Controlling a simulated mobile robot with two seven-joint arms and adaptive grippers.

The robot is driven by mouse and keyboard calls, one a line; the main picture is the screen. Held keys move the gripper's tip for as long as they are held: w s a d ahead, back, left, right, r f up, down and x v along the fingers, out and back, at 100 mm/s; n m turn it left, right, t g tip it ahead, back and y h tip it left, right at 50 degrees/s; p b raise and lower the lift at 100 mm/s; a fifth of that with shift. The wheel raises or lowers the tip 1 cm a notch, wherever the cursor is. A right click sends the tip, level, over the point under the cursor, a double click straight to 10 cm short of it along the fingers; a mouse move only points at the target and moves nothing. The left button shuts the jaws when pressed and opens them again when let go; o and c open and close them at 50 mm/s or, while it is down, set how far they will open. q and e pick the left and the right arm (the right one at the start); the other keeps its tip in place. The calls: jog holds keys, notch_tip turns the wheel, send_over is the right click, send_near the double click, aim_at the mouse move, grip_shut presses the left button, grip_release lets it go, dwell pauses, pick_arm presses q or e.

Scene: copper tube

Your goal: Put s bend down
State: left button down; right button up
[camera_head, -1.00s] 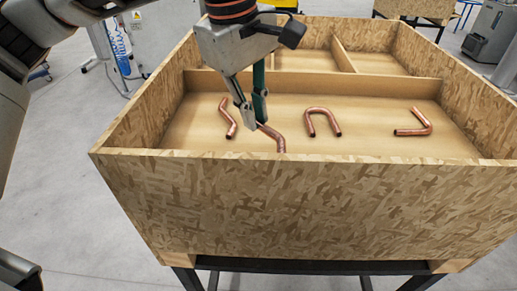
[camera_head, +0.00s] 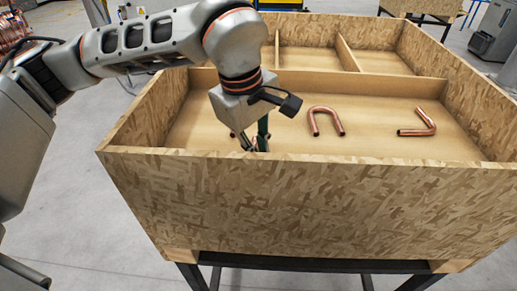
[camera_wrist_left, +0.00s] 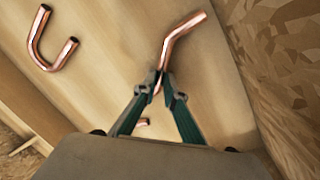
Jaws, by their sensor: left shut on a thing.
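My left gripper (camera_head: 255,144) is down in the front compartment of the wooden crate, partly hidden behind the front wall and my own wrist. In the left wrist view the left gripper (camera_wrist_left: 164,88) is shut on the s bend (camera_wrist_left: 180,38), a bent copper tube. One arm of the s bend extends beyond the fingertips toward the crate wall; its other end is partly hidden by the fingers. I cannot tell whether the tube touches the compartment floor. My right gripper is not in view.
A U-shaped copper tube (camera_head: 324,120) and an angled copper tube (camera_head: 419,124) lie to the right in the same compartment. The crate's front wall (camera_head: 310,205) stands close. Compartments (camera_head: 305,60) behind look empty.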

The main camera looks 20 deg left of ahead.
pick_arm(q)
jog(key=shift+f, duration=0.15)
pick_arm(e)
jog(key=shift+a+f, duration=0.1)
pick_arm(q)
jog(key=c, duration=2.1)
grip_release()
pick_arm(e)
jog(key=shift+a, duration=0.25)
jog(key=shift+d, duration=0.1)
pick_arm(q)
jog(key=shift+r, duration=0.55)
notch_tip(320, 180, up, 11)
jog(key=s+a+b, duration=0.1)
jog(key=s, duration=0.1)
jog(key=shift+a, duration=0.15)
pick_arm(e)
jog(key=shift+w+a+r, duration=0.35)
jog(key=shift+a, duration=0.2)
